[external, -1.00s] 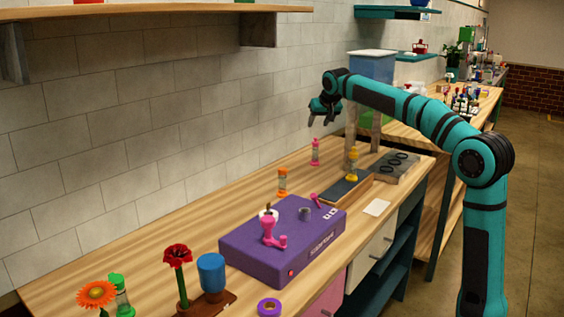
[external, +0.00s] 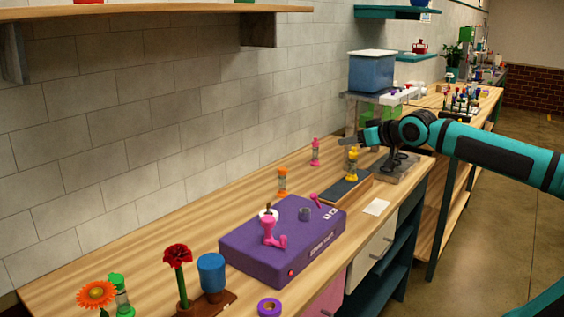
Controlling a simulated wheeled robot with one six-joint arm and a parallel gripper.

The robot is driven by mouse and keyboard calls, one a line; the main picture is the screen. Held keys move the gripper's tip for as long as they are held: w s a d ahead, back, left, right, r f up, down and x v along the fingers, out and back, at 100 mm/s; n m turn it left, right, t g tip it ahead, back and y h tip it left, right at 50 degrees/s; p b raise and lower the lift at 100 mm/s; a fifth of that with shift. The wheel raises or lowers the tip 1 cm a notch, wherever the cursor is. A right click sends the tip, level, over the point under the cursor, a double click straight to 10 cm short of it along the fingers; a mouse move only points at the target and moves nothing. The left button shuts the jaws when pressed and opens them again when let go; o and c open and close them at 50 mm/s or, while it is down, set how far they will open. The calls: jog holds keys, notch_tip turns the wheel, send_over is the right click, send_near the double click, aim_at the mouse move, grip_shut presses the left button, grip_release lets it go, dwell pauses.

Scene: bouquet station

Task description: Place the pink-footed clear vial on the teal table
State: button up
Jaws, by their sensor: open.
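The pink-footed clear vial (external: 315,152) stands upright on the wooden top of the near bench, close to the tiled wall. It has a pink cap and a clear middle. My gripper (external: 349,141) is open, to the right of the vial and apart from it, just above a yellow-footed vial (external: 352,165). Whether it touches that vial is unclear. A bench with teal legs and a wooden top (external: 408,115) stands behind the near one; I cannot tell if it is the teal table, since the near bench has a teal frame too.
An orange-capped vial (external: 282,182) stands nearer on the bench. A purple box (external: 280,242) takes up its middle. A blue bin (external: 372,72) stands behind my gripper. A grey block (external: 415,170) lies under my arm. Flowers (external: 178,255) stand at the near end.

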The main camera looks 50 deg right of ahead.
jog(key=s+a+f+n+t+y, duration=0.1)
jog(key=s+a+f+t, duration=0.1)
jog(key=s, duration=0.6)
jog(key=s+a+f+n+t+y, duration=0.1)
jog(key=s+a+f, duration=0.3)
jog(key=s, duration=0.4)
jog(key=shift+a+f+t, duration=0.25)
jog(key=shift+f+t, duration=0.25)
